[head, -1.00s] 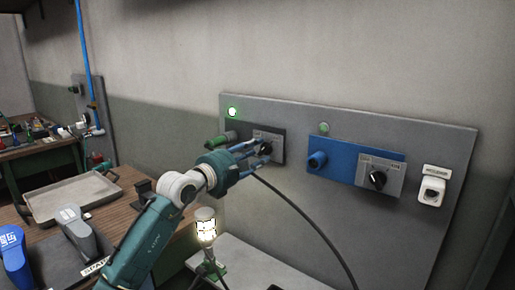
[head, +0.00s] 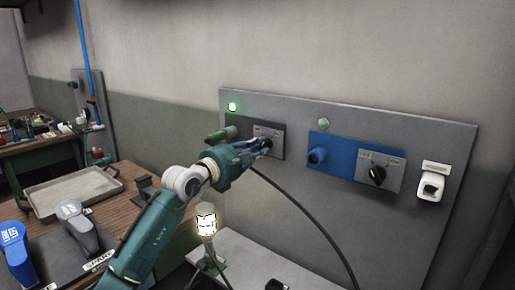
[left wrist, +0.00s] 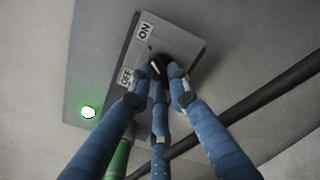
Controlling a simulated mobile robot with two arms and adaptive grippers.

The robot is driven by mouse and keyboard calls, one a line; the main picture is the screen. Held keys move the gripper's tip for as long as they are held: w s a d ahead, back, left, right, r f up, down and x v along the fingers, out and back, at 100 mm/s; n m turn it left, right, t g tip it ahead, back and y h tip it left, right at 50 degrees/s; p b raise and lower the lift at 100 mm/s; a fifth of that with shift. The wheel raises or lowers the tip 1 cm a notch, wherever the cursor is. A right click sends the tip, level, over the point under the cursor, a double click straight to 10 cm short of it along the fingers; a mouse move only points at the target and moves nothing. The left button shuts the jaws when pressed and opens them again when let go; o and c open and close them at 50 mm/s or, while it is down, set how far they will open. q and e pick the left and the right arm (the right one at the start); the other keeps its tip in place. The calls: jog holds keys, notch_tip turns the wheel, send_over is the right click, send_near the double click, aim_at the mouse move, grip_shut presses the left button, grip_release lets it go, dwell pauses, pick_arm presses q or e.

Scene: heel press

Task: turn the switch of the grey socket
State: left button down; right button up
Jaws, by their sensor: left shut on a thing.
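The grey socket (head: 272,126) is on the wall board, with a switch plate marked ON and OFF in the left wrist view (left wrist: 183,38). Its black knob (left wrist: 158,67) lies between my left gripper's fingers in that view. My left gripper (head: 264,146) is shut on the knob, its three blue fingers around it (left wrist: 157,82). The fingers cover much of the knob, so its exact pointing is unclear. A green plug part (head: 222,134) sits at the socket's left. My right gripper is not in view.
A green lamp (head: 232,106) glows above the grey socket. The blue socket (head: 332,160) with its own black knob (head: 377,175) and a white socket (head: 431,186) are to the right. A black cable (head: 312,217) hangs below. A lit work lamp (head: 206,223) stands below my arm.

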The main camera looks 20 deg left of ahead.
pick_arm(q)
jog(key=n+p, duration=0.1)
jog(key=n, duration=0.2)
jog(key=shift+d+n, duration=0.1)
jog(key=shift+n, duration=0.2)
jog(key=n+p, duration=0.2)
jog(key=shift+n, duration=0.3)
jog(key=n+p, duration=0.5)
jog(key=p, duration=0.1)
jog(key=shift+s+d+f+n, duration=0.1)
jog(key=shift+d+n, duration=0.05)
jog(key=shift+n, duration=0.25)
jog(key=shift+f+n+p, duration=0.2)
jog(key=shift+n+p, duration=0.6)
jog(key=shift+p, duration=0.45)
jog(key=c, duration=1.6)
grip_release()
jog(key=shift+c, duration=0.2)
jog(key=shift+s, duration=0.1)
